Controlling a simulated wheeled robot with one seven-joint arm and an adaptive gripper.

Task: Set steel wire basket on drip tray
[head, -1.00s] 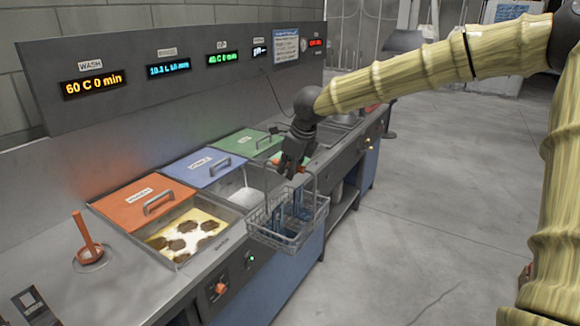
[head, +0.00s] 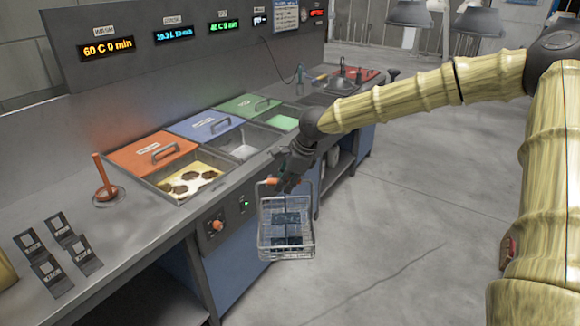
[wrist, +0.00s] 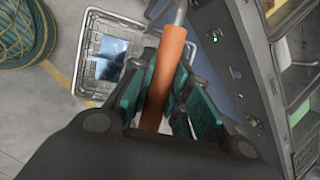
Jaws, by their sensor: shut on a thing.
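The steel wire basket (head: 286,240) hangs in front of the counter, clear of it, with dark bluish pieces inside. My gripper (head: 282,184) is shut on the basket's orange handle grip. In the wrist view the orange grip (wrist: 163,80) lies between the fingers of my gripper (wrist: 165,95), and the basket (wrist: 108,55) hangs below over the floor. I cannot pick out the drip tray for certain in these views.
The counter has an open tank with brown-patched foam (head: 190,180) and red, blue (head: 203,124) and green (head: 248,105) lids. An orange-handled tool (head: 104,178) and several small dark holders (head: 60,250) stand at left. A coiled hose (wrist: 25,30) lies on the floor.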

